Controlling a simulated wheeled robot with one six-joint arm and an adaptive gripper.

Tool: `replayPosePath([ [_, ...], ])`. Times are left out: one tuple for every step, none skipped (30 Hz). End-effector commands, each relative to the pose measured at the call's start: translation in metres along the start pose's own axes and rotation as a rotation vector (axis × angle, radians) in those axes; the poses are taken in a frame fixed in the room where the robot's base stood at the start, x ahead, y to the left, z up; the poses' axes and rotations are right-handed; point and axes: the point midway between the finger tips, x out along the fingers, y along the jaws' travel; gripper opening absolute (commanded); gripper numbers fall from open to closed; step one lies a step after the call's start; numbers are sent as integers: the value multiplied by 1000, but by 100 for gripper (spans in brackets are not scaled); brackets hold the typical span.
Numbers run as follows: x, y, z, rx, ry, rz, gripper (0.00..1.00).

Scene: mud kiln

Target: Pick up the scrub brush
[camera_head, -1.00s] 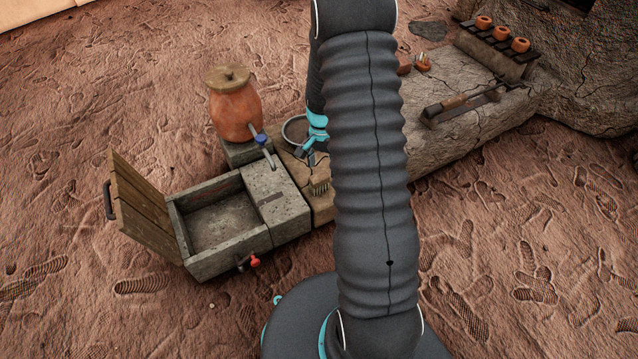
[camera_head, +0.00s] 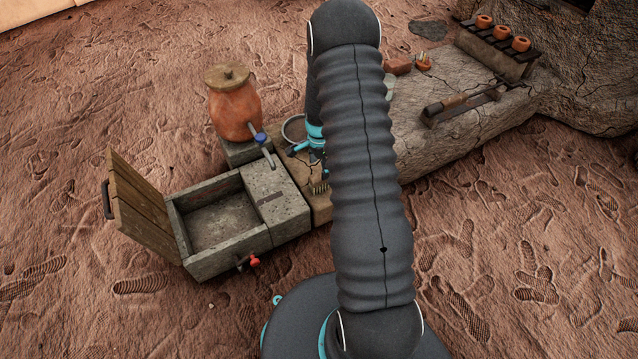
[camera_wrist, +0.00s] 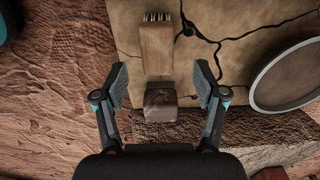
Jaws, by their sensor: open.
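The scrub brush (camera_wrist: 157,50) lies in the wrist view on a cracked tan slab, a wooden block with dark-tipped bristles showing at its far end. In the head view only its bristly end (camera_head: 319,187) shows beside my arm. My gripper (camera_wrist: 160,82) is open and empty, with one finger on each side of the brush's near part. The fingers look apart from the brush; their height above it is hard to tell. In the head view my gripper (camera_head: 308,150) is partly hidden behind my arm.
A round grey-rimmed pan (camera_wrist: 285,75) is right of the brush. A stone basin (camera_head: 222,215) with an open wooden lid (camera_head: 140,205), a blue-handled tap (camera_head: 262,142) and a clay jar (camera_head: 233,108) stand to the left. A stone ledge (camera_head: 450,140) with tools runs right.

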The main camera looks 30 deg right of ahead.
Motion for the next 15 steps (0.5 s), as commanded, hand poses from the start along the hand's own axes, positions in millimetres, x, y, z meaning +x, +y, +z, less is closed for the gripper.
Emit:
replayPosePath([
  [6, 0, 0, 0, 0, 1, 71],
  [8, 0, 0, 0, 0, 1, 71],
  [11, 0, 0, -1, 0, 0, 71],
  [12, 0, 0, -1, 0, -1, 71],
  [13, 0, 0, -1, 0, -1, 71],
  [14, 0, 0, -1, 0, -1, 71],
  [15, 0, 0, -1, 0, 0, 71],
  [17, 0, 0, -1, 0, 0, 71],
  [19, 1, 1, -1, 0, 1, 71],
  [22, 1, 1, -1, 0, 1, 71],
  [25, 2, 1, -1, -1, 2, 71],
  [30, 2, 2, -1, -1, 2, 71],
  [34, 2, 2, -1, -1, 2, 71],
  [39, 3, 3, -1, -1, 2, 71],
  [45, 4, 3, -1, -1, 3, 71],
])
